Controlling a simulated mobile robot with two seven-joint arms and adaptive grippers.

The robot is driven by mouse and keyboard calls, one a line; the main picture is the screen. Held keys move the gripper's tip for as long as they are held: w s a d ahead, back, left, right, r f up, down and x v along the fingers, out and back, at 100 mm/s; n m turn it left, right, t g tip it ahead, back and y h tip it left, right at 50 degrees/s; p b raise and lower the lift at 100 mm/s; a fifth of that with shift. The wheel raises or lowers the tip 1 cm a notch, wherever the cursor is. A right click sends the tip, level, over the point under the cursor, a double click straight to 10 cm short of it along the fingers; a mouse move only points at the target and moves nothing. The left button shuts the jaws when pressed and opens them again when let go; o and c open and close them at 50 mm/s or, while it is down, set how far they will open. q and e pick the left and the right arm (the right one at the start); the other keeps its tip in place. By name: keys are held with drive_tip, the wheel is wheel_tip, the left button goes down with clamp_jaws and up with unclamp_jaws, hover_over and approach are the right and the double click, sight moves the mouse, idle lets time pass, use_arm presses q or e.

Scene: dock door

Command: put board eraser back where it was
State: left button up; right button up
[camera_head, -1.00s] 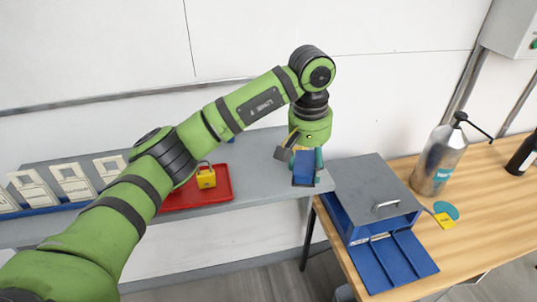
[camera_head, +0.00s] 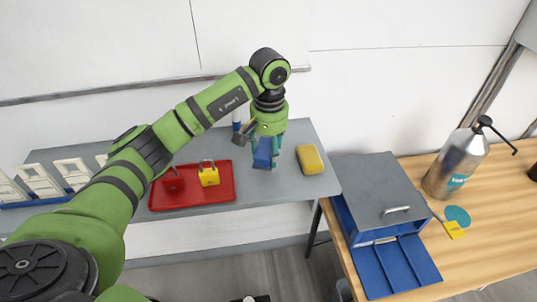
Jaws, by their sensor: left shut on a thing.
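My left gripper (camera_head: 267,152) is shut on a blue block, which I take to be the board eraser (camera_head: 263,153). The gripper points down over the right part of the grey shelf (camera_head: 230,157), between the red tray and a yellow block. The fingers partly hide the eraser, and I cannot tell whether it touches the shelf. My right gripper is out of view.
The red tray (camera_head: 225,193) holds a red padlock (camera_head: 173,180) and a yellow padlock (camera_head: 209,174). The yellow block (camera_head: 310,159) lies close right of the gripper. A blue-grey box (camera_head: 375,185) and a metal bottle (camera_head: 456,163) stand on the wooden table (camera_head: 495,215).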

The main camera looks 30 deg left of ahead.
sight(269, 150)
use_arm(q)
drive_tip(key=shift+a+f, duration=0.1)
drive_tip(key=shift+f, duration=0.25)
wheel_tip(269, 150, down, 2)
drive_tip(key=shift+f+p, duration=0.2)
drive_tip(key=shift+p, duration=0.75)
drive_tip(key=shift+f, duration=0.65)
drive_tip(key=o, duration=1.2)
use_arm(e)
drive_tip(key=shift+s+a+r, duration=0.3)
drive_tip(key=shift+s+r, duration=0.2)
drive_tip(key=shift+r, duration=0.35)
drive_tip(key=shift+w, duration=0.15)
